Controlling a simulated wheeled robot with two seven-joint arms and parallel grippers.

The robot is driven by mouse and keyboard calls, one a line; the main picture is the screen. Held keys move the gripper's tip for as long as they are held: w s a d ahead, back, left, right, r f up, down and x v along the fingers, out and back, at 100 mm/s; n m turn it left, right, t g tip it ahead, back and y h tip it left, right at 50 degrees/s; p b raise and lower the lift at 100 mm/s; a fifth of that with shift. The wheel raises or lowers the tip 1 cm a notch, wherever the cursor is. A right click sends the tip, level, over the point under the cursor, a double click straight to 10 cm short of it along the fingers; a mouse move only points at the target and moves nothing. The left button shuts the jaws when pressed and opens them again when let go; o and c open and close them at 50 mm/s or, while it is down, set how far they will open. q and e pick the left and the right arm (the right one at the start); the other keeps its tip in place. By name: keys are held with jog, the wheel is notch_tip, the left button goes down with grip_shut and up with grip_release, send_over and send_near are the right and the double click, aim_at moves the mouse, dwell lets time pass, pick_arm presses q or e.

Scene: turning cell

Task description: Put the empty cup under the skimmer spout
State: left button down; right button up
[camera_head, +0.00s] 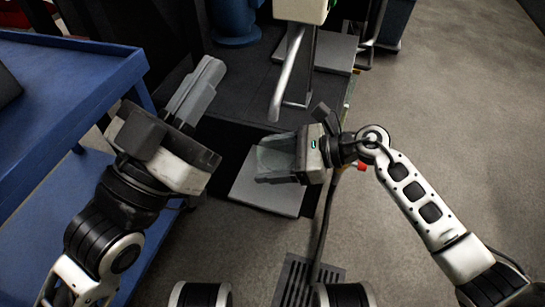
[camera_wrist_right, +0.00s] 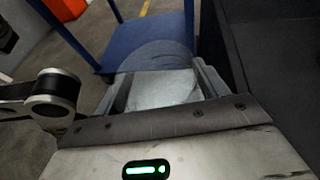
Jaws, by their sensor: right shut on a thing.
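The clear cup (camera_head: 273,158) is between the fingers of my right gripper (camera_head: 273,165), which is shut on it. In the right wrist view, the cup's see-through round rim (camera_wrist_right: 155,52) shows beyond the fingers of the right gripper (camera_wrist_right: 160,88). The cup looks empty, but its inside is hard to make out. The skimmer spout (camera_head: 286,80) is a slanting metal tube below a pale housing (camera_head: 302,9). The cup is nearer to me than the spout's lower end and apart from it. My left gripper (camera_head: 204,88) is to the left of the spout; its finger gap is unclear.
A pale grey plate (camera_head: 268,197) lies low beneath the right gripper. A blue cart (camera_head: 68,95) stands at the left and also shows in the right wrist view (camera_wrist_right: 150,38). A dark machine base is behind. Open grey floor (camera_head: 465,120) is at the right.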

jog(key=shift+f, duration=0.1)
jog(key=shift+f+b, duration=0.2)
jog(key=shift+b, duration=0.1)
jog(key=o, duration=1.4)
jog(key=shift+c, duration=0.2)
pick_arm(q)
jog(key=shift+s+r+m+h, duration=0.15)
jog(key=shift+r+m+h, duration=0.35)
jog(key=shift+m+h, duration=0.1)
pick_arm(e)
jog(key=shift+r, duration=0.2)
jog(key=shift+p+v, duration=0.7)
jog(key=shift+v, duration=0.15)
pick_arm(q)
notch_tip(320, 180, down, 7)
jog(key=n+g+y+p, duration=0.2)
jog(key=n+g+y, duration=0.1)
jog(key=n, duration=0.3)
jog(key=shift+d+r+y, duration=0.15)
jog(key=shift+y, duration=0.55)
pick_arm(e)
jog(key=v, duration=1)
jog(key=shift+d+r, duration=0.15)
jog(key=shift+d, duration=0.05)
